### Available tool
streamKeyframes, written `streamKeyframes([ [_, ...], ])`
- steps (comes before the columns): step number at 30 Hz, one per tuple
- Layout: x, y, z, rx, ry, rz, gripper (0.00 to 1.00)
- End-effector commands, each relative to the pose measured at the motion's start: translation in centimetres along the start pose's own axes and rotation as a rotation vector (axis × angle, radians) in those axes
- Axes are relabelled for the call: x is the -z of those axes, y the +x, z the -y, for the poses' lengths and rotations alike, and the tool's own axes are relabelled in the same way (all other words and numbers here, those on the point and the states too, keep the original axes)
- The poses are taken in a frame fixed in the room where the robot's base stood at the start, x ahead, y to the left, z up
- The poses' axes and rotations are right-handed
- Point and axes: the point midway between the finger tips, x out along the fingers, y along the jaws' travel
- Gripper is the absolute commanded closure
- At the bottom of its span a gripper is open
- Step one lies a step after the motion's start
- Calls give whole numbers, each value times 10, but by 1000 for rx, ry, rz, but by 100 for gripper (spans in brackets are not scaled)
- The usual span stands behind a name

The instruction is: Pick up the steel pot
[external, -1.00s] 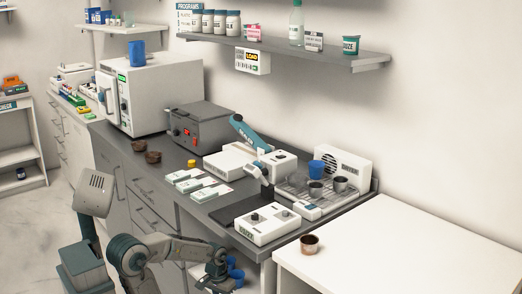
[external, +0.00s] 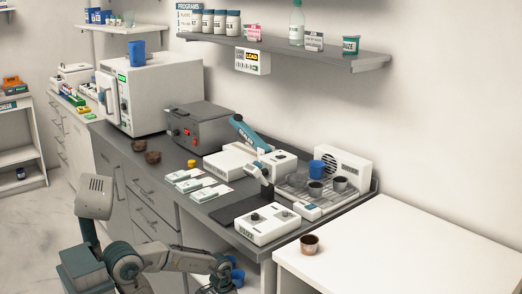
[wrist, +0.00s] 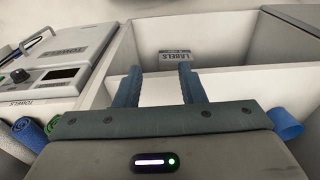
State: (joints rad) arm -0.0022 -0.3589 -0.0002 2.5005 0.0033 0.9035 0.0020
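I cannot tell for sure which vessel is the steel pot. Two small dark grey metal cups stand on the rack at the counter's right end, a left one (external: 315,188) and a right one (external: 340,184). A small pot with a brownish inside (external: 310,246) stands on the white table at the right. None of these shows in the wrist view. My gripper (wrist: 161,70) has its two fingers apart with nothing between them. In the external view it is low at the bottom edge, below the counter front and partly cut off.
In the wrist view, a pale open compartment holds a box marked LABELS (wrist: 175,55); blue rolls (wrist: 285,124) lie beside my gripper. A white control box (external: 268,226) sits on the counter's front corner. A blue cup (external: 317,167) stands on the rack. The white table (external: 400,250) is mostly clear.

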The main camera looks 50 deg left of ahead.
Motion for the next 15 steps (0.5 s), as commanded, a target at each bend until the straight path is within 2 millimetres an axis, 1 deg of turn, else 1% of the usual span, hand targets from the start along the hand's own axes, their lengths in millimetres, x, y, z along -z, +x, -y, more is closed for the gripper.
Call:
streamKeyframes([
  [1,0,0,0,0,0,0,64],
  [2,0,0,0,0,0,0,55],
  [3,0,0,0,0,-1,0,44],
  [5,0,0,0,0,-1,0,27],
  [13,0,0,0,1,3,2,27],
  [15,0,0,-5,12,39,15,27],
])
